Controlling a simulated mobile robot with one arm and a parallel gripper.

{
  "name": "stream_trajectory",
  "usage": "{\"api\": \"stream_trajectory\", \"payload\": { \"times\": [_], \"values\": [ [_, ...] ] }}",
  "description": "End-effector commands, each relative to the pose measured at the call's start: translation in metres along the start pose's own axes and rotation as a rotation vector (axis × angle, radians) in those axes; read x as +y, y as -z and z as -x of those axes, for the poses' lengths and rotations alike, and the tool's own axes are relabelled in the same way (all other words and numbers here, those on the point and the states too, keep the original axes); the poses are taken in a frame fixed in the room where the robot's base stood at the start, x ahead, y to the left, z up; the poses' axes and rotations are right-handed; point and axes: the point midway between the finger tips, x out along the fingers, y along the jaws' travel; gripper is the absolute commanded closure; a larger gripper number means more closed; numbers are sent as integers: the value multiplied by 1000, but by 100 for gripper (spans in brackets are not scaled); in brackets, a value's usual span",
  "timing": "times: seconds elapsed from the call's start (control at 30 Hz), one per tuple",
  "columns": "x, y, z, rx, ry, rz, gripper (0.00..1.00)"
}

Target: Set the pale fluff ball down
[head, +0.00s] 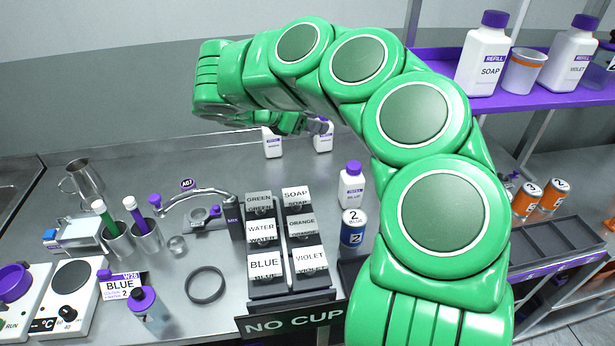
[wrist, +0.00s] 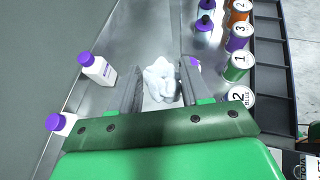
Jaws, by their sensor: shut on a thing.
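The pale fluff ball (wrist: 160,80) is a lumpy white clump between my gripper's two fingers (wrist: 160,88) in the wrist view. My gripper is shut on it. In the head view my gripper (head: 312,125) is past the bend of my green arm, over the back part of the metal counter (head: 225,145). I cannot make out the fluff ball there. How far it is above the counter is unclear.
White purple-capped bottles (wrist: 97,68) stand left of my gripper in the wrist view. Numbered cans (wrist: 238,66) and a dark slotted rack (wrist: 268,60) are on the right. Labelled dispensers (head: 262,230), a blue can (head: 353,232) and a black ring (head: 205,285) occupy the front counter. A purple shelf (head: 430,62) holds refill bottles.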

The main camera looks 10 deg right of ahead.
Motion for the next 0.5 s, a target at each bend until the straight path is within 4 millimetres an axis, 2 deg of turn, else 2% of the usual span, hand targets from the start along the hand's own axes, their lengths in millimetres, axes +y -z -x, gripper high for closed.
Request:
{"api": "stream_trajectory", "payload": {
  "times": [0.2,0.5],
  "values": [
    [-21,4,7,2,87,-45,81],
    [-19,54,-22,1,84,-40,81]
  ]
}}
